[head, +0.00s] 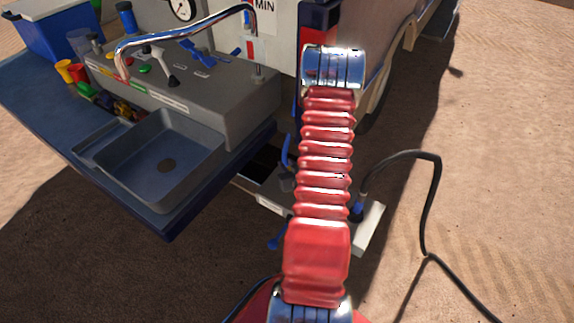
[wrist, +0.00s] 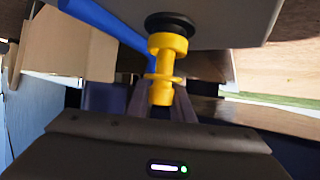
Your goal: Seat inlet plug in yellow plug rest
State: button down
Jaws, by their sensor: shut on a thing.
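In the wrist view, a yellow stepped piece with a round flange, apparently the inlet plug (wrist: 168,65), stands between the fingers of my gripper (wrist: 162,92). The gripper is shut on its lower end. The upper end of the yellow piece meets a black ring (wrist: 171,24) on the underside of a grey block; I cannot tell whether it sits inside the ring or just touches it. I cannot make out a separate yellow plug rest. In the head view my red arm hides the gripper and the plug.
A blue bar (wrist: 108,25) runs close to the left of the plug. In the head view a grey sink (head: 160,165) and control panel (head: 185,80) stand at the left. A black hose (head: 436,195) loops to the right, above open sandy ground.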

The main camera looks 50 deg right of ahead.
jog(key=shift+f, duration=1.15)
dwell(0.9)
jog(key=c, duration=1.5)
grip_release()
jog(key=shift+o, duration=0.2)
